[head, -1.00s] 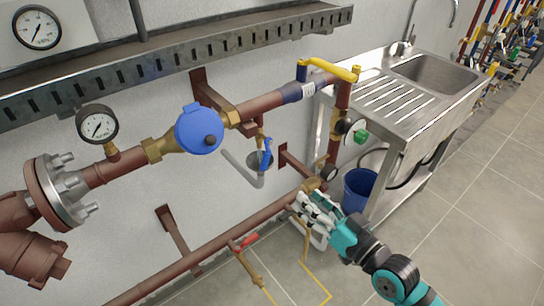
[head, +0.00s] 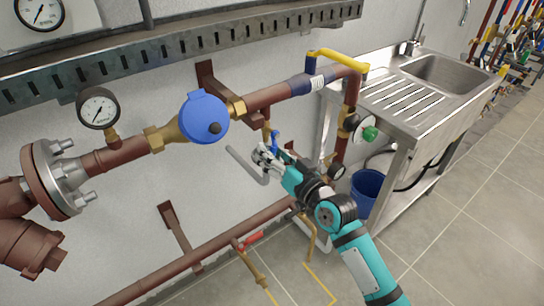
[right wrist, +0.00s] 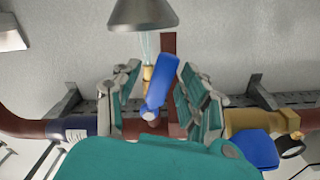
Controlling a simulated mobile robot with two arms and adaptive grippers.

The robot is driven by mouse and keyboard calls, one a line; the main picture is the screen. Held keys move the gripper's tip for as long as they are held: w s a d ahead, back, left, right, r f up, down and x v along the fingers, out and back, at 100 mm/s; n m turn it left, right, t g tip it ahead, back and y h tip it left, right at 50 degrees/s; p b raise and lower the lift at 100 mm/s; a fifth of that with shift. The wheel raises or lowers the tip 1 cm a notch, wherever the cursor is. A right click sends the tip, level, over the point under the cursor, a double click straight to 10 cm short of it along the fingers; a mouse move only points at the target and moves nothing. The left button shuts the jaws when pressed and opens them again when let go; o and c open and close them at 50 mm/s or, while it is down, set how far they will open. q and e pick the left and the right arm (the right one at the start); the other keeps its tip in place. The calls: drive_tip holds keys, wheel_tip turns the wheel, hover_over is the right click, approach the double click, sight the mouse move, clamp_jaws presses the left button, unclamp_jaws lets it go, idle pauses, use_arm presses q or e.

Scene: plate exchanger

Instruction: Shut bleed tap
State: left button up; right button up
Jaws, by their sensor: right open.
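The bleed tap has a blue lever (head: 275,140) on a small brass drop below the upper copper pipe. In the head view my right gripper (head: 264,156) is at the tap, its fingers covering part of it. In the right wrist view the blue lever (right wrist: 161,84) lies slanted between the spread fingers of my right gripper (right wrist: 156,82). Gaps show on both sides of the lever, though contact cannot be judged at its lower end. The brass tap body (right wrist: 149,74) is partly hidden behind it. My left gripper is not in view.
A grey tundish (right wrist: 142,16) and drain pipe (head: 243,163) are close by the tap. A steel sink (head: 440,72) stands right; the floor in front is open.

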drive_tip(key=shift+w, duration=0.1)
clamp_jaws()
idle(0.3)
